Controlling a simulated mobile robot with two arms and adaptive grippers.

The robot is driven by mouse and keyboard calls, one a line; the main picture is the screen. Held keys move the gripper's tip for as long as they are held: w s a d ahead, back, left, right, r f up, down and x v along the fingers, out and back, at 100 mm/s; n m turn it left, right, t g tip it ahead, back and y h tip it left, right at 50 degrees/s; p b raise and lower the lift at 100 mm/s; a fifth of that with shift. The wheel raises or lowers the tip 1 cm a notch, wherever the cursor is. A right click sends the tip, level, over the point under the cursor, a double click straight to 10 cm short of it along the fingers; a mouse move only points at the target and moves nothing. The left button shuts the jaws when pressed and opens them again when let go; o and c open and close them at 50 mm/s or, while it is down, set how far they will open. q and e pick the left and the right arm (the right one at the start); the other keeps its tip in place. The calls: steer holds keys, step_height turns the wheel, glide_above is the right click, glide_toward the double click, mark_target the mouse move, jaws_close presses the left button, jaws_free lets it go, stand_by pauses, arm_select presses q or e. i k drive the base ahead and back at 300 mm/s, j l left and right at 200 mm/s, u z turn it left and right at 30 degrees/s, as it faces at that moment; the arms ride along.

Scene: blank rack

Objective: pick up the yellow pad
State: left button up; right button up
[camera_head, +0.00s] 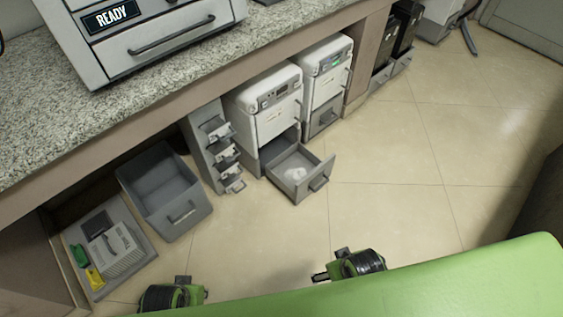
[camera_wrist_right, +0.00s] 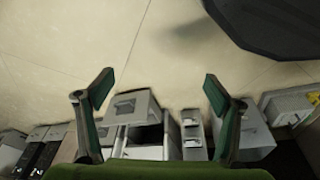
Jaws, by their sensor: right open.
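A small yellow thing (camera_head: 94,278), which looks like the yellow pad, lies on a grey tray (camera_head: 138,262) at the lower left of the head view. A green item (camera_head: 80,255) lies just behind it, and a light ribbed block (camera_head: 115,250) is beside it. My left gripper (camera_head: 172,295) shows at the bottom edge, right of the tray; its fingers are not clear. My right gripper (camera_head: 358,265) is farther right, well away from the pad. In the right wrist view my right gripper (camera_wrist_right: 153,90) is open, with nothing between its fingers.
A grey open bin (camera_head: 165,190) stands beside the tray. A rack of small drawers (camera_head: 213,150) and a white machine with its lower drawer (camera_head: 300,172) pulled out stand under the granite counter (camera_head: 200,55). The tiled floor (camera_head: 390,190) to the right is clear.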

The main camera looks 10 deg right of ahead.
mark_target(97, 280)
steer(key=u, duration=1.9)
steer(key=i+j, duration=0.15)
steer(key=j, duration=0.15)
steer(key=i+j+z, duration=0.15)
steer(key=j, duration=0.15)
